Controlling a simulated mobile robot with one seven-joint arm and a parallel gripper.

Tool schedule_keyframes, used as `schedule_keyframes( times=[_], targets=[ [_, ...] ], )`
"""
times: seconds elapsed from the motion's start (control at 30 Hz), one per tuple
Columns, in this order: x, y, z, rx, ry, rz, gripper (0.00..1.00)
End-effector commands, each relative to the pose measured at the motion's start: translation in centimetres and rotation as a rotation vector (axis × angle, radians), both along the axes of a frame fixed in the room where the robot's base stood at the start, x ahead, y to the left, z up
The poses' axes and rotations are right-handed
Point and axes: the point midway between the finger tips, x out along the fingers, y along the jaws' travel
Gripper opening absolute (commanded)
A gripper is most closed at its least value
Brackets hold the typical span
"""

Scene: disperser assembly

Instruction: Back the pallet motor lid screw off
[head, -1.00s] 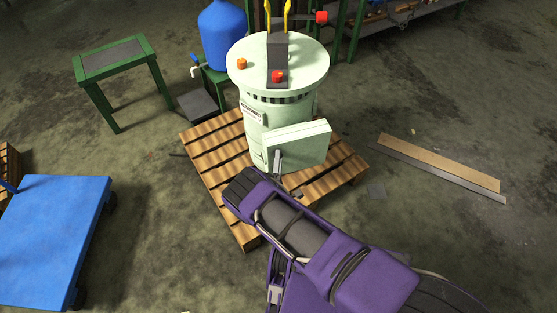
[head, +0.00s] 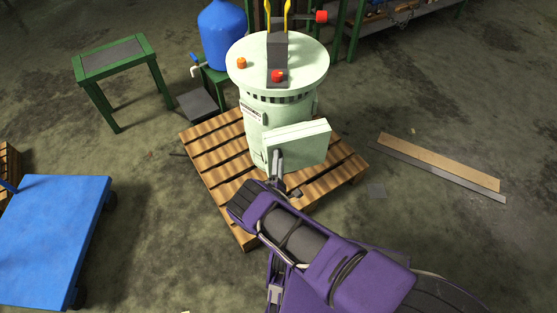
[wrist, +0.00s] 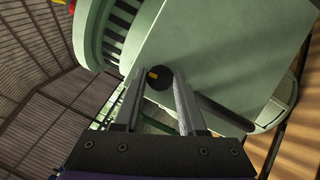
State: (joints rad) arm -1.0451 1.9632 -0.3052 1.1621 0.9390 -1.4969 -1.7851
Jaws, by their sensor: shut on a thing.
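The pallet motor, a pale green cylinder (head: 266,112), stands upright on the wooden pallet (head: 212,160). Its pale green box-shaped lid (head: 305,145) is on the near side, and it fills much of the wrist view (wrist: 225,60). The lid screw, a round black knob (wrist: 161,80) with a yellow mark, sits at the lid's edge in the wrist view. My gripper (wrist: 160,75) is shut on it, with one grey finger on each side. In the head view my gripper (head: 277,160) is at the lid's lower left corner, and the screw cannot be made out there.
A red knob (head: 278,76) and an orange knob (head: 242,63) stand on the motor's top. A blue drum (head: 222,35) and green table (head: 115,60) are behind left. A blue cart (head: 50,240) is at left. Planks (head: 440,162) lie on the floor at right.

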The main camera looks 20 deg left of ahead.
Motion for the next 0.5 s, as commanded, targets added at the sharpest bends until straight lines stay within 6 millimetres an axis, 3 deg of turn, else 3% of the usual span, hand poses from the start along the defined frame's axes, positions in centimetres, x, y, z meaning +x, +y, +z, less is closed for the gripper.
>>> schedule_keyframes(
  times=[0.03,0.2,0.5],
  targets=[
    [0.08,-0.01,0.09,0.000,-0.001,-0.001,0.42],
    [0.06,-0.01,0.06,0.000,-0.001,-0.001,0.70],
    [-0.15,-0.04,-0.01,0.001,0.000,0.000,0.70]
  ],
)
